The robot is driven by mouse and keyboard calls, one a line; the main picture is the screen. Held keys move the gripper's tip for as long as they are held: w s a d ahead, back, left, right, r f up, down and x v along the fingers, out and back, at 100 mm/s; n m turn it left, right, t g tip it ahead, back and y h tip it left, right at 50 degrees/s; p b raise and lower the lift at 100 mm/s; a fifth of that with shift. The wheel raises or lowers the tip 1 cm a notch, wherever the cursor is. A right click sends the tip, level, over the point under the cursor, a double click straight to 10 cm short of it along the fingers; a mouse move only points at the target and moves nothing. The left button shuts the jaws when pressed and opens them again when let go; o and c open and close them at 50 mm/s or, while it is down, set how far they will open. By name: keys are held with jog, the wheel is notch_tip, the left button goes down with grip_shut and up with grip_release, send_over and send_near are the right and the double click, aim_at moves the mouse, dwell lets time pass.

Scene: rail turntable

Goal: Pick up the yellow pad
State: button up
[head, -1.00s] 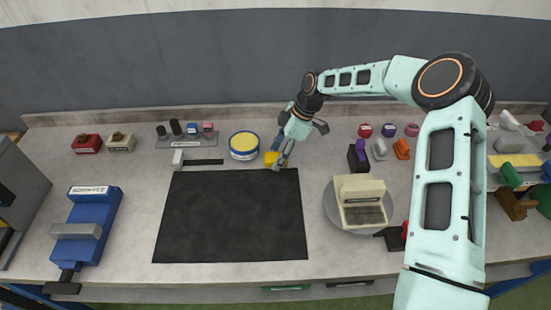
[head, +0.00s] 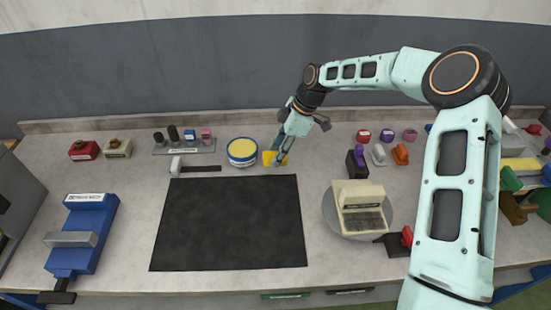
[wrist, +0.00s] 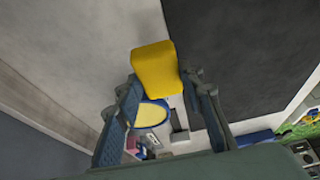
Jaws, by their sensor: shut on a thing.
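The yellow pad (head: 281,160) is at the back of the bench, just behind the black mat's far edge and right of the round tin. My gripper (head: 276,154) is over it, pointing down, and partly hides it. In the wrist view the yellow pad (wrist: 154,68) is a rounded block between the fingertips of my gripper (wrist: 160,84), which is shut on it. I cannot tell whether the pad touches the bench.
The black mat (head: 230,222) lies flat and empty in front. A round tin with a yellow top (head: 242,151) stands close to the left. A cream machine (head: 361,208) sits on a round grey turntable (head: 330,212) at right. Several small stamps stand behind it.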

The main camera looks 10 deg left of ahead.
jog(key=s+d+r+b, duration=0.2)
jog(key=s+d+r, duration=0.6)
jog(key=s+r, duration=0.1)
jog(key=shift+s+d, duration=0.2)
jog(key=shift+s, duration=0.45)
jog(key=o, duration=0.4)
jog(key=c, duration=0.4)
jog(key=shift+s, duration=0.1)
